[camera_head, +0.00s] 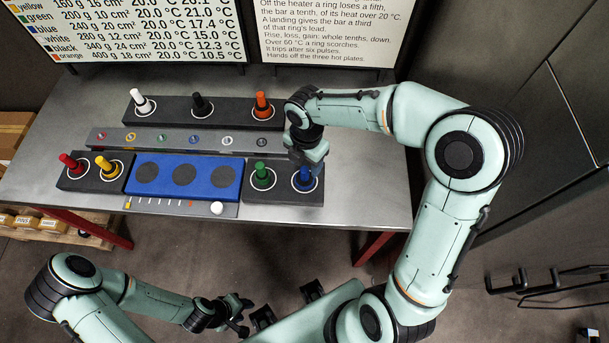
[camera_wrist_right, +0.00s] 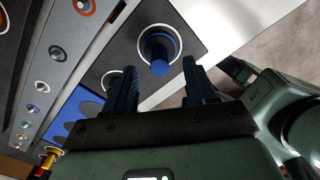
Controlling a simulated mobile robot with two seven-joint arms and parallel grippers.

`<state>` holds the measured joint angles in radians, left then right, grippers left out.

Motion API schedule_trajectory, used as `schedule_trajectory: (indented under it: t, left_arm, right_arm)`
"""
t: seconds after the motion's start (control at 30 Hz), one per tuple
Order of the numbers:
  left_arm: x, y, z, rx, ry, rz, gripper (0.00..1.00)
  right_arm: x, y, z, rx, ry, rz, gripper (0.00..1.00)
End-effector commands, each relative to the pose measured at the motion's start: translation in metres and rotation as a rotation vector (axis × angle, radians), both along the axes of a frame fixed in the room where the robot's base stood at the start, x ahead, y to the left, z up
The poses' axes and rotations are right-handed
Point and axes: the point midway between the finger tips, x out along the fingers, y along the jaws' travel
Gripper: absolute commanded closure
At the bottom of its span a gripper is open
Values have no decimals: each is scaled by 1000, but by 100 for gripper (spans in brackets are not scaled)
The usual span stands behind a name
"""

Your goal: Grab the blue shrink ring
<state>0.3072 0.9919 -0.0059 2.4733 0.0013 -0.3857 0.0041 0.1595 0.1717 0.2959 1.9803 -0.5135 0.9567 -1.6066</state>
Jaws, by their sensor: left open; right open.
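The blue shrink ring (camera_wrist_right: 150,40) sits around or just under a blue post (camera_wrist_right: 159,62) inside a white circle on a dark block. In the head view the blue post (camera_head: 305,176) stands at the right end of the front row, partly hidden by my right gripper (camera_head: 308,165). My right gripper, also in the wrist view (camera_wrist_right: 160,84), is open and empty, with its fingers on either side below the post. I cannot tell whether they touch anything. My left gripper (camera_head: 238,318) is open and empty, away from the table at the bottom of the head view.
Green (camera_head: 262,174), red (camera_head: 70,162), yellow (camera_head: 105,166), white (camera_head: 141,103), black (camera_head: 202,104) and orange (camera_head: 262,104) posts stand nearby. A grey strip (camera_head: 110,138) holds small rings. A blue plate (camera_head: 208,163) has dark discs. The right table side (camera_head: 375,195) is clear.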

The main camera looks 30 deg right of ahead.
Motion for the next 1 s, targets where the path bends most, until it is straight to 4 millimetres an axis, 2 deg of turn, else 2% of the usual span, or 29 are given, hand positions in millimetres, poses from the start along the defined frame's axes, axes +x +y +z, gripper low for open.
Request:
schedule_trajectory:
  t: [0.1,0.23,0.53,0.57,0.7,0.73,1.0]
  left_arm:
    - [-2,0,-3,0,2,-1,57]
    - [-3,0,-6,0,3,0,57]
    - [-3,0,-6,0,3,0,57]
    - [-3,0,-6,0,3,0,57]
    - [-3,0,-6,0,3,0,57]
    - [-3,0,-6,0,3,0,57]
    - [-3,0,-6,0,3,0,57]
  right_arm:
    - [-2,4,-22,0,7,2,44]
    - [-1,4,-38,0,3,0,44]
    - [0,4,-43,0,0,-1,44]
    - [0,4,-43,0,0,-1,47]
    - [0,4,-43,0,0,-1,93]
    - [0,4,-43,0,0,-1,100]
    - [0,4,-42,0,-1,0,100]
